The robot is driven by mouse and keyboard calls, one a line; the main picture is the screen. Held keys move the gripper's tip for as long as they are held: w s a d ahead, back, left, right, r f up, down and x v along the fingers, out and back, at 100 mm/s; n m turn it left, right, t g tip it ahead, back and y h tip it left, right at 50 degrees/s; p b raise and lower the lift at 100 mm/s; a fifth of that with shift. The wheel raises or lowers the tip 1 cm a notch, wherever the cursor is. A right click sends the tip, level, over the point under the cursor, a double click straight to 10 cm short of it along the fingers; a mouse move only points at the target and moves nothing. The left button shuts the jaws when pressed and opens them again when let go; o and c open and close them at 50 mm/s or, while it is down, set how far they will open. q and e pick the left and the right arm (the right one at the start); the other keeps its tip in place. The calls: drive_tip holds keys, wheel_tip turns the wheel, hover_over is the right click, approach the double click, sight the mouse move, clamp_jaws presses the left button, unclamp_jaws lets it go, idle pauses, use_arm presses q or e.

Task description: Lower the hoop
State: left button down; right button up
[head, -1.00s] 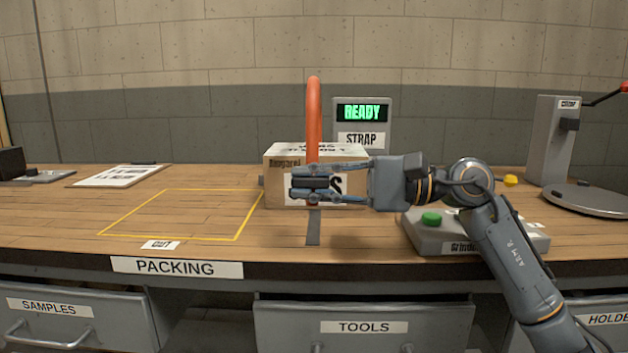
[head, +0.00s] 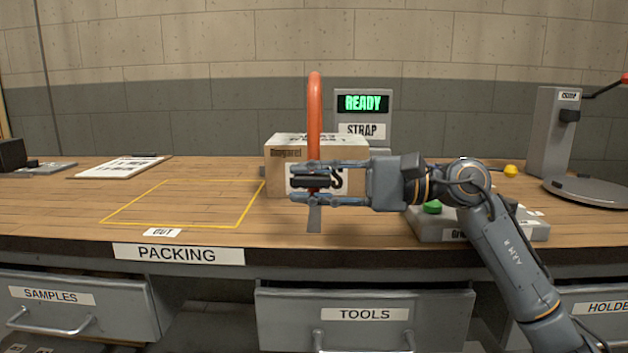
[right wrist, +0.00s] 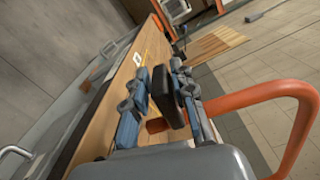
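The orange hoop (head: 314,105) stands upright in front of the strap station, seen nearly edge-on as a tall arch at the box (head: 282,160). In the right wrist view the hoop (right wrist: 307,120) curves along the right side. A black handle (head: 310,182) sits at the hoop's near side. My right gripper (head: 312,183) reaches in from the right with its fingers above and below this handle, and appears shut on it. In the right wrist view the handle (right wrist: 168,97) lies between the fingers. The hoop's lower end is partly hidden by the gripper. My left gripper is out of view.
A display reading READY (head: 363,103) stands behind the box. A green button (head: 432,207) sits on a grey control box under my right arm. A yellow-outlined OUT area (head: 185,204) on the left of the bench (head: 60,215) is empty.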

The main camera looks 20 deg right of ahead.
drive_tip(key=shift+o, duration=0.3)
drive_tip(key=shift+w, duration=0.1)
drive_tip(key=shift+r, duration=0.1)
drive_tip(key=shift+d, duration=0.1)
drive_tip(key=v, duration=1.1)
drive_tip(key=shift+s+d, duration=0.25)
drive_tip(key=shift+d, duration=0.1)
drive_tip(key=shift+c, duration=0.2)
